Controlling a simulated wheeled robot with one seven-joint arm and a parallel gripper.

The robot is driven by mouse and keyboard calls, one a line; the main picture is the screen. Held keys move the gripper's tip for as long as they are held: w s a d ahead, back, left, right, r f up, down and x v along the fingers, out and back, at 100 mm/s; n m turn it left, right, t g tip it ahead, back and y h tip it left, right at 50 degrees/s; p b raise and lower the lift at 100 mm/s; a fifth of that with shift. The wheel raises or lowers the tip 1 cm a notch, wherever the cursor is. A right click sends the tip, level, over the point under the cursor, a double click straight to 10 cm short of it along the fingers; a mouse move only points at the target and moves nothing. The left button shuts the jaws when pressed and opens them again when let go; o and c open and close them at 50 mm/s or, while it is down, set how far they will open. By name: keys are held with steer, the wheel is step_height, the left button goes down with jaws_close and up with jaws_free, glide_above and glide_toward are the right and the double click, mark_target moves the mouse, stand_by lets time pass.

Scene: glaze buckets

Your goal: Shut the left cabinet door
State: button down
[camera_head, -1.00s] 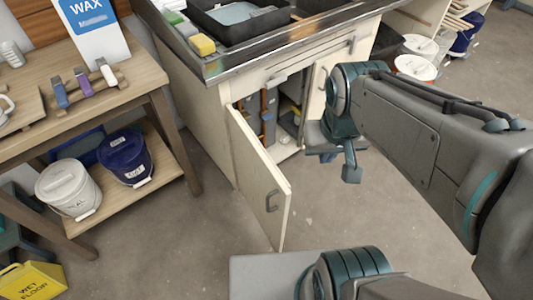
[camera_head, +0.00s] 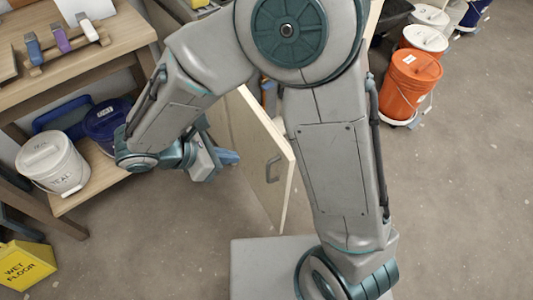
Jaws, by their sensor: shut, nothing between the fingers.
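The left cabinet door (camera_head: 257,150) stands open, a cream panel swung out from the cabinet, with a dark handle (camera_head: 272,169) on its outer face. Its free edge points toward the bottom of the picture. My gripper (camera_head: 231,158) is shut and empty, just left of the door on its outer-face side. I cannot tell whether it touches the panel. My arm hides most of the cabinet, its opening and the right door.
A wooden table (camera_head: 100,43) with a lower shelf stands at left, bearing a white bucket (camera_head: 52,165) and a blue bucket (camera_head: 105,125). A yellow wet-floor sign (camera_head: 24,266) lies lower left. An orange bucket (camera_head: 410,85) stands at upper right. Floor at right is clear.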

mark_target(280, 154)
steer(key=b+x, duration=0.1)
steer(key=x, duration=0.9)
steer(key=shift+f, duration=0.2)
steer(key=shift+w+d+r, duration=0.1)
steer(key=shift+w+d, duration=0.15)
steer(key=shift+d, duration=0.25)
steer(key=shift+w+d+r, duration=0.1)
steer(key=shift+w+d, duration=0.15)
steer(key=shift+d, duration=0.25)
steer(key=shift+w+d, duration=0.35)
steer(key=shift+d, duration=0.35)
